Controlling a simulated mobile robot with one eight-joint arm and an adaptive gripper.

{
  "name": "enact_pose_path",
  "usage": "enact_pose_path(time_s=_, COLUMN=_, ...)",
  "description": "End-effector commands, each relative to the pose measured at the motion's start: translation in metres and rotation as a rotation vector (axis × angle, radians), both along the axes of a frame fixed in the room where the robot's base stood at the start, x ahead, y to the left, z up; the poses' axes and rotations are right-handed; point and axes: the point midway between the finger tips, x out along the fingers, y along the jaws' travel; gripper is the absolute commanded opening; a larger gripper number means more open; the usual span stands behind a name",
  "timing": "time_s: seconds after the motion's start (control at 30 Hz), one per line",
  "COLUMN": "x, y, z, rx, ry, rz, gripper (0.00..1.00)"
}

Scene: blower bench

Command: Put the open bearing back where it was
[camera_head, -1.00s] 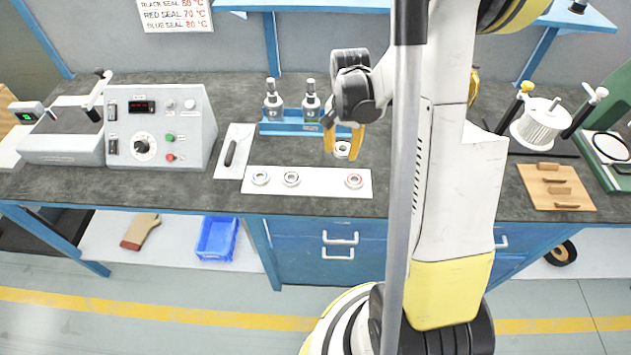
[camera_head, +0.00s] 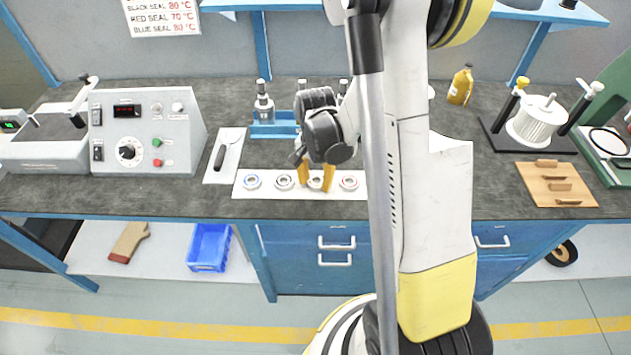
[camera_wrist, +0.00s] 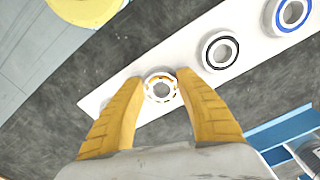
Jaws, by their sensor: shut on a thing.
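The open bearing (camera_head: 316,183), a small ring with balls showing, is between the fingertips of my gripper (camera_head: 316,187), which is shut on it. The wrist view also shows the bearing (camera_wrist: 161,88) between the two yellow fingers. It is over the white strip (camera_head: 268,193), in the gap between the black-sealed bearing (camera_head: 284,182) and the red-sealed bearing (camera_head: 349,183). The blue-sealed bearing (camera_head: 252,181) is at the strip's left end. I cannot tell whether the held bearing touches the strip.
A tool on a white mat (camera_head: 232,137) and a control box (camera_head: 150,130) are to the left. A wooden board (camera_head: 555,184) and a spool stand (camera_head: 539,122) are to the right.

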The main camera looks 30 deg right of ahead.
Motion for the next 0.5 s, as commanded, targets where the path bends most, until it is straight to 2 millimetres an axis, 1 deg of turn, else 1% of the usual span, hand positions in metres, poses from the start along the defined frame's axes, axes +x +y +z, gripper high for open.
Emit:
enact_pose_path(time_s=0.07, x=0.0001, y=-0.0001, z=-0.0037, rx=0.000, ry=0.000, rz=0.000, gripper=0.02)
enact_pose_path(time_s=0.1, x=0.0001, y=-0.0001, z=-0.0034, rx=0.000, ry=0.000, rz=0.000, gripper=0.47)
enact_pose_path(time_s=0.13, x=0.0001, y=-0.0001, z=-0.0029, rx=0.000, ry=0.000, rz=0.000, gripper=0.56)
enact_pose_path(time_s=0.17, x=0.0001, y=-0.0001, z=-0.0027, rx=0.000, ry=0.000, rz=0.000, gripper=0.60)
enact_pose_path(time_s=0.4, x=0.0001, y=-0.0001, z=-0.0025, rx=0.000, ry=0.000, rz=0.000, gripper=0.60)
enact_pose_path(time_s=0.5, x=0.0001, y=0.0000, z=0.0006, rx=0.000, ry=0.000, rz=0.000, gripper=0.60)
